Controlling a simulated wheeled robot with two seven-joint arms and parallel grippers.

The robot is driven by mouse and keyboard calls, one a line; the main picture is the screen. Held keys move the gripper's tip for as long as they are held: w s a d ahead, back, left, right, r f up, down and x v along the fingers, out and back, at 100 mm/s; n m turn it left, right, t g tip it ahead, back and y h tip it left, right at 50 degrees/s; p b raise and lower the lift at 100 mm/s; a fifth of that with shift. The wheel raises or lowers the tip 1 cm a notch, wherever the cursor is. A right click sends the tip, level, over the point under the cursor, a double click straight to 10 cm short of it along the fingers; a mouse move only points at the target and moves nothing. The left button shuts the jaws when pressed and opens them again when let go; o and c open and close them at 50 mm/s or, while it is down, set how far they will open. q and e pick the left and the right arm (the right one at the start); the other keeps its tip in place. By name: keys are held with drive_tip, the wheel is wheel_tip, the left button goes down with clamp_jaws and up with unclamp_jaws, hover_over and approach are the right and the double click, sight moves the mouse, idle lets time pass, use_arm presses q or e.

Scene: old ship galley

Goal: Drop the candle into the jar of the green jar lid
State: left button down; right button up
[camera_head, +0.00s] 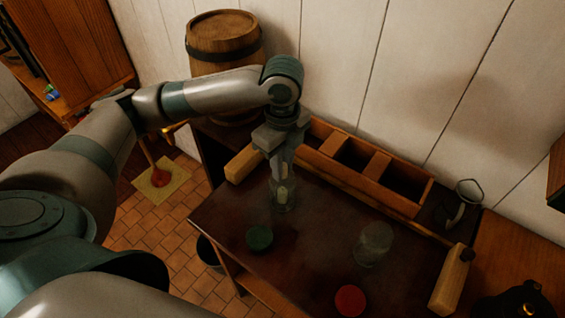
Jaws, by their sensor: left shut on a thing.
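My left gripper (284,176) points down over the dark table and is shut on the candle (283,191), a small pale stick. The candle is at a clear glass jar (281,207). It looks to be at or inside the jar's mouth, but I cannot tell how deep. The green jar lid (260,238) lies on the table just in front of this jar. A second glass jar (374,244) stands to the right, with a red lid (350,300) in front of it. My right gripper is not in view.
A wooden compartment box (345,165) lies along the back of the table (310,240). Wooden blocks (243,164) (450,282) stand at the left and right ends. A barrel (224,45) is behind.

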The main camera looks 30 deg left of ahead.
use_arm(q)
drive_tip(key=c, duration=1.5)
unclamp_jaws()
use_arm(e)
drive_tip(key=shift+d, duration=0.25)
use_arm(q)
wheel_tip(320, 180, up, 17)
drive_tip(key=shift+r+b, duration=0.2)
drive_tip(key=shift+b, duration=0.85)
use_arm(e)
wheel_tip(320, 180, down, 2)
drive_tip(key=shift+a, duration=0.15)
